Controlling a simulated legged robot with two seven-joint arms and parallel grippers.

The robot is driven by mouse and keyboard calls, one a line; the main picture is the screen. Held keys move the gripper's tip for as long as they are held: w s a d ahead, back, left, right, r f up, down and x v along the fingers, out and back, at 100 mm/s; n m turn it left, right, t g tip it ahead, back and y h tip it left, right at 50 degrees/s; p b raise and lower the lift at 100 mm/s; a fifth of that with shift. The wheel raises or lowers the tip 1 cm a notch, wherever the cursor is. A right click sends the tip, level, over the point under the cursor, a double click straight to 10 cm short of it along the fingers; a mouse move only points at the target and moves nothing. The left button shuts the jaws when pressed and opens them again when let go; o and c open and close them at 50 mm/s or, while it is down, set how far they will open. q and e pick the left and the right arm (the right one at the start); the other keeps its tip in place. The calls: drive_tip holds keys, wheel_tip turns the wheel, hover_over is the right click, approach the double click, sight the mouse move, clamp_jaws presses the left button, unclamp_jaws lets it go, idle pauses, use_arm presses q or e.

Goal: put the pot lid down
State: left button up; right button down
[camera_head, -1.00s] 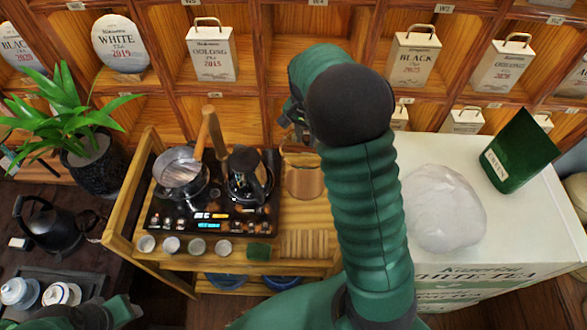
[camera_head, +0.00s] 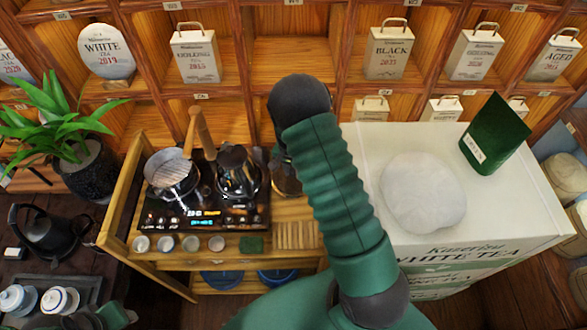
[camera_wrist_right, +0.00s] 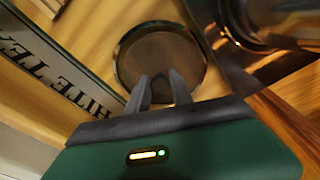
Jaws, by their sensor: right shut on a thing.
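In the right wrist view, a round dark disc with a raised rim, which looks like the pot lid (camera_wrist_right: 165,50), lies under my fingertips. My right gripper (camera_wrist_right: 162,86) is shut on it near its middle, with only a narrow gap between the fingers. In the head view my right forearm and wrist hide most of this spot, beside the copper-coloured vessel (camera_head: 286,182) right of the stove. I cannot tell whether the lid touches the surface below. A dark green part of my left arm shows at the lower left edge; its fingers cannot be made out.
On the wooden cart stand a black stove (camera_head: 205,214), a glass pot (camera_head: 172,178) and a dark kettle (camera_head: 238,172). Small cups and a slatted wooden piece (camera_head: 296,235) line its front. Right is a white box (camera_head: 520,215) bearing a white bag (camera_head: 424,193) and green packet (camera_head: 495,133).

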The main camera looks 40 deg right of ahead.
drive_tip(key=c, duration=1.5)
unclamp_jaws()
drive_tip(key=shift+w+f, duration=0.3)
drive_tip(key=shift+f, duration=0.05)
drive_tip(key=o, duration=0.3)
drive_tip(key=shift+w+d+f, duration=0.1)
drive_tip(key=shift+w+d, duration=0.1)
drive_tip(key=shift+w, duration=0.05)
drive_tip(key=shift+o, duration=0.3)
drive_tip(key=shift+d, duration=0.3)
drive_tip(key=shift+a+r, duration=0.1)
drive_tip(key=shift+r, duration=0.1)
